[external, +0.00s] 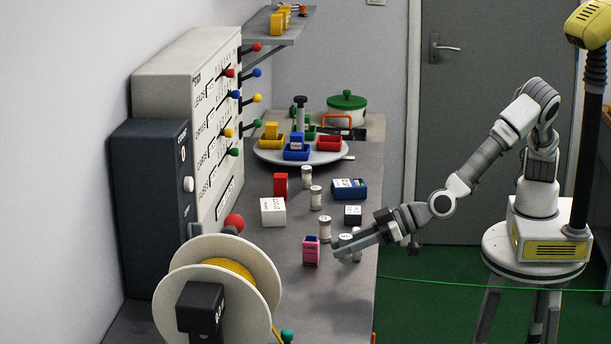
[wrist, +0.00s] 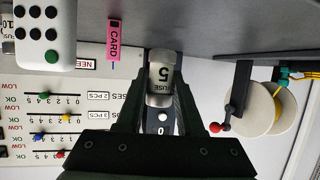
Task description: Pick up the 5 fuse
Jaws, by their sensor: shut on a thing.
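The 5 fuse (wrist: 161,72) is a pale cylinder with metal end caps, and its label "FUSE 5" faces the wrist camera. My gripper (wrist: 160,95) is shut on it, with one dark finger on each side. In the external view my gripper (external: 348,251) is low over the bench, right of the pink card box (external: 311,250). Two pale fuses show close around the fingers there, and I cannot tell from that view which one is held or whether it touches the bench. The pink card box also shows in the wrist view (wrist: 114,40).
Other fuses (external: 325,228) stand farther back, near a white box (external: 273,211), a blue box (external: 349,189) and a small dark-and-white box (external: 352,215). A cable reel (external: 185,270) stands front left. A panel with coloured levers (external: 215,130) lines the wall. A round tray (external: 270,157) holds coloured bins.

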